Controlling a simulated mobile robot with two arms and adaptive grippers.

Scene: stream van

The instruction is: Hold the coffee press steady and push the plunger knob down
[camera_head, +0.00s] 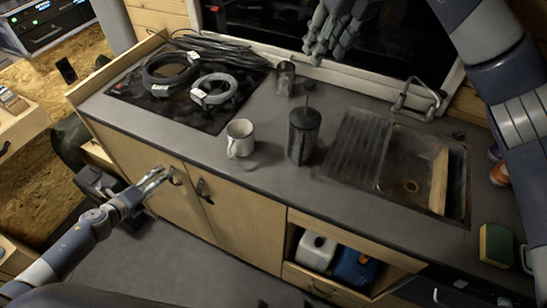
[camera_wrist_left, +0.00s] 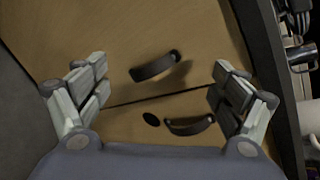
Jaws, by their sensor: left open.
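The coffee press (camera_head: 303,136) is a dark cylinder standing upright on the grey counter, left of the sink. Its plunger knob (camera_head: 308,86) stands up on a thin rod above the lid. My right gripper (camera_head: 328,38) hangs in the air above and behind the press, apart from the knob; its finger gap is not clear. My left gripper (camera_head: 155,180) is low in front of the cabinet doors, left of and below the press. The left wrist view shows its fingers (camera_wrist_left: 160,78) spread wide and empty, facing the cabinet handles.
A pale mug (camera_head: 240,138) stands left of the press and a glass (camera_head: 285,78) behind it. Coiled cables (camera_head: 172,72) lie on the dark hob at left. A sink (camera_head: 410,170) with a faucet (camera_head: 418,98) is at right. The counter front edge and door handles (camera_head: 204,192) are near my left gripper.

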